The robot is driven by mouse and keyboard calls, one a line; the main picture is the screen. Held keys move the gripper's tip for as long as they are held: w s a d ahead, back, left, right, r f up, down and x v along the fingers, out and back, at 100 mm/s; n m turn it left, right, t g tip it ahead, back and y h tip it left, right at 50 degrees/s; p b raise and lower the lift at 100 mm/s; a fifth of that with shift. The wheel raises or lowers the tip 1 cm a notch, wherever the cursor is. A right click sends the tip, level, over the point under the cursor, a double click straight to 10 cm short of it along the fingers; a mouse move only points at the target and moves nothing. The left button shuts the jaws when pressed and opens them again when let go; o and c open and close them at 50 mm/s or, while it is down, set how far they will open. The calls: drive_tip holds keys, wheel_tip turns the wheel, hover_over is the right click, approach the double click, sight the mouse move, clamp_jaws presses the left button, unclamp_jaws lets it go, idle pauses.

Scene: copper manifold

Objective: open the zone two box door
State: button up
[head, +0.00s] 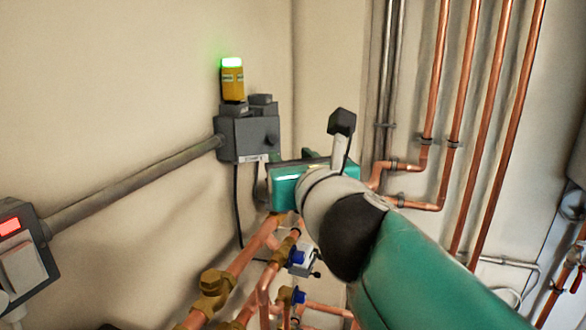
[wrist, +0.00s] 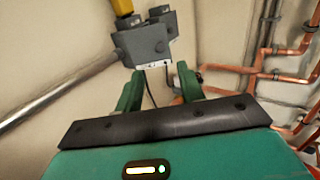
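A grey wall box (head: 248,138) hangs on the left wall near the corner, with a small pale label at its lower edge. It also shows in the wrist view (wrist: 147,45), beyond my fingertips. The label is too small to read, so I cannot tell if this is the zone two box, and I see no clearly open door on it. My gripper (wrist: 158,78) is open and empty, its two green fingers apart, pointing at the lower part of the box without visible contact. In the head view my arm hides most of the gripper's fingers.
A yellow unit (head: 232,82) with a lit green top stands above the box. A grey conduit (head: 135,180) runs left to a switch box (head: 20,255) with a red light. Copper pipes with brass valves (head: 213,285) lie below; more copper pipes (head: 470,100) rise at right.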

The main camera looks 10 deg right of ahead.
drive_tip(key=shift+v, duration=1.9)
